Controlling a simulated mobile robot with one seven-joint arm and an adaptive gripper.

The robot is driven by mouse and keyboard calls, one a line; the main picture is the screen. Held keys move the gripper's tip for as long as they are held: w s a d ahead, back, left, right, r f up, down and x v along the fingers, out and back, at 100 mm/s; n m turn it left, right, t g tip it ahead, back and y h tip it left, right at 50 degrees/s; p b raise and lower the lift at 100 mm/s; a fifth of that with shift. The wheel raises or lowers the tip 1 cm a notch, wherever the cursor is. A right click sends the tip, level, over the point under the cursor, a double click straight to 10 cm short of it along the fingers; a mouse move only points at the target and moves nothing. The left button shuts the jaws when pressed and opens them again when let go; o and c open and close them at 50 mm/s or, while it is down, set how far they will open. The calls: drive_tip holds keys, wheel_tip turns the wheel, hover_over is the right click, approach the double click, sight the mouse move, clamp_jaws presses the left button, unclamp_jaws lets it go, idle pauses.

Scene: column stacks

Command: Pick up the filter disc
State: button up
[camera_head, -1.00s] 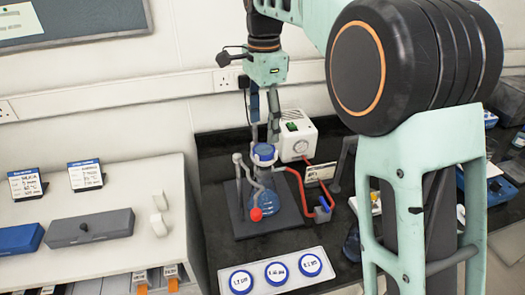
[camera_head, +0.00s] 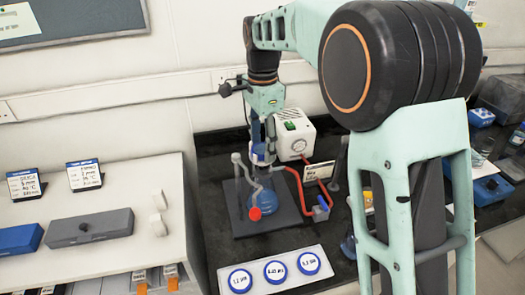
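Three filter discs lie in a row on a white tray (camera_head: 312,258): a left one (camera_head: 240,280), a middle one (camera_head: 276,272) and a right one (camera_head: 309,264). Each is white with a blue rim and a printed size label; the small print is hard to read. My gripper (camera_head: 264,150) points down over the glass flask (camera_head: 264,200) behind the tray, away from the discs. Its fingers overlap the blue part at the flask's top. I cannot tell whether they touch or hold anything there.
The flask stands on a dark base with a red ball (camera_head: 255,214) beside it. Red tubing (camera_head: 294,183) runs toward a white pump (camera_head: 297,137). At left, a white bench holds a grey case (camera_head: 90,228), a blue case (camera_head: 18,239) and label cards.

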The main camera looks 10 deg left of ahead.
drive_tip(key=c, duration=0.5)
drive_tip(key=shift+r, duration=0.1)
drive_tip(key=shift+r, duration=0.55)
drive_tip(key=s+d+r+b, duration=0.1)
drive_tip(key=s+d+r, duration=0.1)
drive_tip(key=s+r, duration=0.1)
drive_tip(key=s+d+r+b, duration=0.1)
drive_tip(key=s+d+r, duration=0.2)
drive_tip(key=s+r, duration=0.1)
drive_tip(key=s+d+r+b, duration=0.1)
drive_tip(key=s+d+r, duration=0.1)
drive_tip(key=s+r, duration=0.2)
drive_tip(key=shift+s+d+r, duration=0.25)
drive_tip(key=shift+s+d, duration=0.05)
drive_tip(key=shift+s, duration=0.1)
